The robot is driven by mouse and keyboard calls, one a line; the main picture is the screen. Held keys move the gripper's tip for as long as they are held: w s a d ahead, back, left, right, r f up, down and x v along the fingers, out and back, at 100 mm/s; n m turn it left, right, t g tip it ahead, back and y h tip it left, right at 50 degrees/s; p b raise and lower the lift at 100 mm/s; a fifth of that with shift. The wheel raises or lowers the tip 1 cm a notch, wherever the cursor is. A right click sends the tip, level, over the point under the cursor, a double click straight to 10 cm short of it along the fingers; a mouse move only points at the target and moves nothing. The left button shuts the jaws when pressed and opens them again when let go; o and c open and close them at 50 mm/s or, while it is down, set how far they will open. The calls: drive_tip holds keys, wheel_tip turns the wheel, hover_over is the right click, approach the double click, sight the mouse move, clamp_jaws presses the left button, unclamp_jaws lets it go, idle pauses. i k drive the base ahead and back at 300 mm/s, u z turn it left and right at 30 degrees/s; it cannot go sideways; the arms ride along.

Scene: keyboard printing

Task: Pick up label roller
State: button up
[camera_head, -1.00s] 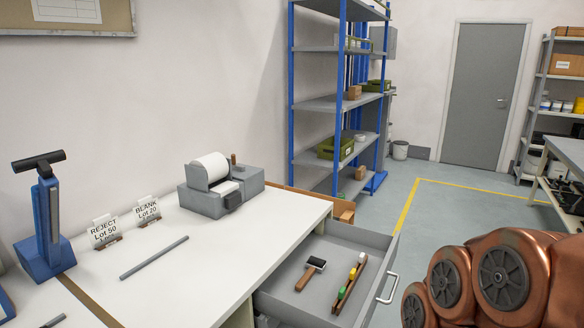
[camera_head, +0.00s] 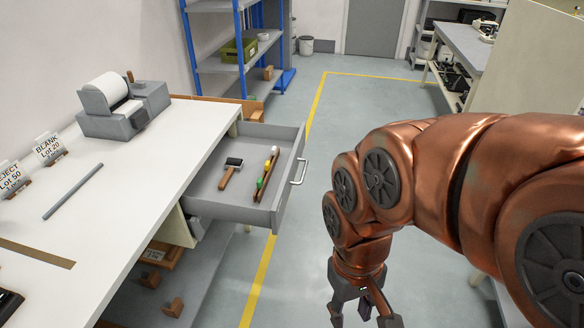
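The label roller (camera_head: 231,171), with a dark roller head and a brown wooden handle, lies in the open grey drawer (camera_head: 222,204) of the white table. Its handle points toward the lower left in the picture. My gripper (camera_head: 366,318) is at the bottom right, right of the drawer and clear of it, pointing down. Its dark fingers are spread apart with nothing seen between them. The fingertips are near the lower picture edge.
A narrow wooden holder with coloured pieces (camera_head: 266,172) lies right of the roller in the drawer. The drawer handle (camera_head: 299,172) sticks out to the right. A grey label printer (camera_head: 125,108) and a grey rod (camera_head: 72,191) are on the white table (camera_head: 120,210). Floor right of the drawer is clear.

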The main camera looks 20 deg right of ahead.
sight(228, 176)
drive_tip(key=k, duration=1.1)
drive_tip(key=z, duration=0.6)
drive_tip(key=i, duration=1.3)
drive_tip(key=u, duration=0.6)
